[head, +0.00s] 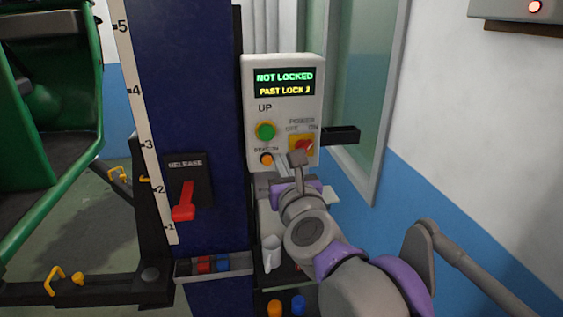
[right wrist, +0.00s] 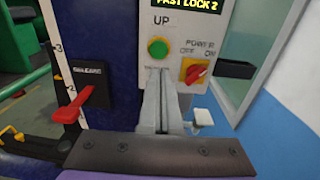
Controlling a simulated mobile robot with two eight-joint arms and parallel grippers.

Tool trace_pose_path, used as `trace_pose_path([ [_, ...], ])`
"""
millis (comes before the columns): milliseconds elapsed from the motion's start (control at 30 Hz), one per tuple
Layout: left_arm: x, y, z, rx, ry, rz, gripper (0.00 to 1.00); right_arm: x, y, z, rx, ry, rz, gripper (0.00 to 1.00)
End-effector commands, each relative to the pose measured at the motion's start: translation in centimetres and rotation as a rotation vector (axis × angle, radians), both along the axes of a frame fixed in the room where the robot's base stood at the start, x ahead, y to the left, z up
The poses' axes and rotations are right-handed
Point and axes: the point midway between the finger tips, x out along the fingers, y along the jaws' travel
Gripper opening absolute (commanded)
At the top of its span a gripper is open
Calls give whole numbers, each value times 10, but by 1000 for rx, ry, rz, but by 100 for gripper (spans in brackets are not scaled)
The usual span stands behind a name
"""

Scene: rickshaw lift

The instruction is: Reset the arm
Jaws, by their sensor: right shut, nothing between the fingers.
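My right gripper (head: 298,160) is shut and empty in front of the lower part of the white control box (head: 247,90). In the right wrist view its closed fingers (right wrist: 157,76) point up just below the green UP button (right wrist: 158,49); I cannot tell whether they touch the box. The button also shows in the head view (head: 265,131). The red power knob (right wrist: 193,71) on its yellow plate is right of the fingers. The display (head: 284,83) reads NOT LOCKED, PAST LOCK 2. My left gripper is not in view.
A blue column (head: 190,90) with a number scale and a red release lever (head: 184,200) stands on the left. A green rickshaw (head: 85,110) is beyond it. A black bar (head: 341,135) juts right of the box. A small tray (head: 214,266) sits below the lever.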

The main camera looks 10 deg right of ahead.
Motion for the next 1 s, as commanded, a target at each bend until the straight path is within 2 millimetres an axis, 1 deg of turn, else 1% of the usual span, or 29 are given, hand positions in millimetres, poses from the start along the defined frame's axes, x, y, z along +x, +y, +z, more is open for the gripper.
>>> trace_pose_path([
  [133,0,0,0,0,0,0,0,0,0,-1,-9,0,2,0],
  [200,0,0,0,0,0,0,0,-2,1,-6,-62,4,18,0],
  [267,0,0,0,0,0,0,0,-6,4,-16,-169,10,49,0],
  [367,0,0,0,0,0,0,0,-19,9,-48,-474,23,141,0],
  [400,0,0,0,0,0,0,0,-27,11,-66,-634,28,192,0],
  [467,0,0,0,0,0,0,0,-41,12,-98,-890,37,280,0],
  [500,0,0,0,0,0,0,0,-52,12,-121,-1064,41,344,0],
  [567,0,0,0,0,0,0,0,-70,8,-157,-1319,46,448,0],
  [600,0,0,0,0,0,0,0,-83,4,-181,-1484,48,523,0],
  [667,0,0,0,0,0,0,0,-104,-5,-219,-1724,47,648,0],
  [700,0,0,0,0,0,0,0,-119,-14,-244,-1877,45,740,0],
  [767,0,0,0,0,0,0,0,-143,-27,-279,-2085,37,888,0],
  [800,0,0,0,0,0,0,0,-159,-37,-300,-2205,27,991,0],
  [833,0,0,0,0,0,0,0,-170,-45,-314,-2284,21,1068,0],
  [900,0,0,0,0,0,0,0,-195,-61,-342,-2433,-2,1238,0],
  [1000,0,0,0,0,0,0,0,-222,-80,-370,-2566,-36,1440,0],
])
